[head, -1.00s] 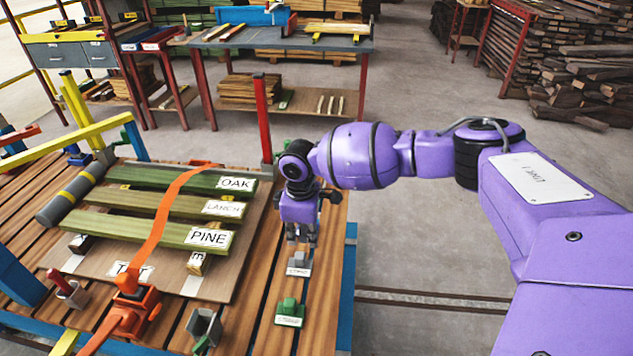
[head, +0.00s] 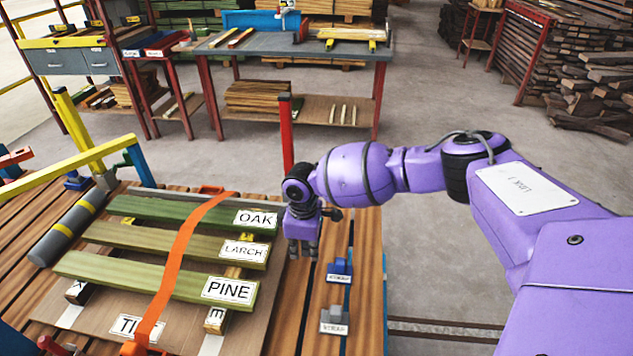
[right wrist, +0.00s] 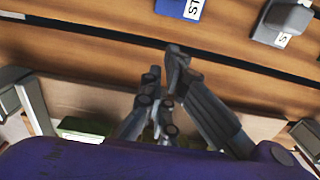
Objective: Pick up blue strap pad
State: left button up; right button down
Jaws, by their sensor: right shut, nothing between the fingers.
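The blue strap pad (head: 340,268), a small blue block with a white label on its front, sits on the wooden slats right of the plank stack. It also shows at the top edge of the right wrist view (right wrist: 182,7), partly cut off. My right gripper (head: 302,250) is shut and empty, left of the blue pad and apart from it, beside the labelled planks. In the right wrist view its fingers (right wrist: 165,66) point towards the slats. My left gripper is not in view.
A grey pad (head: 335,318) stands just in front of the blue one. Labelled planks (head: 190,238) lie on a board to the left under an orange strap (head: 181,250). A red post (head: 286,135) rises behind my gripper. Bare slats lie right of the pads.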

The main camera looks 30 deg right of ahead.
aim_at(359, 274)
notch_tip(359, 274, down, 4)
jog(key=shift+f, duration=0.1)
jog(key=s+d, duration=0.1)
jog(key=d, duration=0.1)
jog(key=shift+s+d+r+p, duration=0.2)
jog(key=shift+s+d+p, duration=0.15)
jog(key=shift+p, duration=0.05)
jog(key=shift+s+d, duration=0.2)
jog(key=shift+s+d+f, duration=0.1)
jog(key=shift+f, duration=0.05)
jog(key=s+d+p, duration=0.1)
jog(key=s+d, duration=0.3)
jog(key=d, duration=0.1)
jog(key=s+d+p, duration=0.1)
jog(key=s+d, duration=0.1)
jog(key=d, duration=0.1)
jog(key=shift+s+d+p, duration=0.15)
jog(key=shift+p, duration=0.15)
jog(key=shift+s+d, duration=0.15)
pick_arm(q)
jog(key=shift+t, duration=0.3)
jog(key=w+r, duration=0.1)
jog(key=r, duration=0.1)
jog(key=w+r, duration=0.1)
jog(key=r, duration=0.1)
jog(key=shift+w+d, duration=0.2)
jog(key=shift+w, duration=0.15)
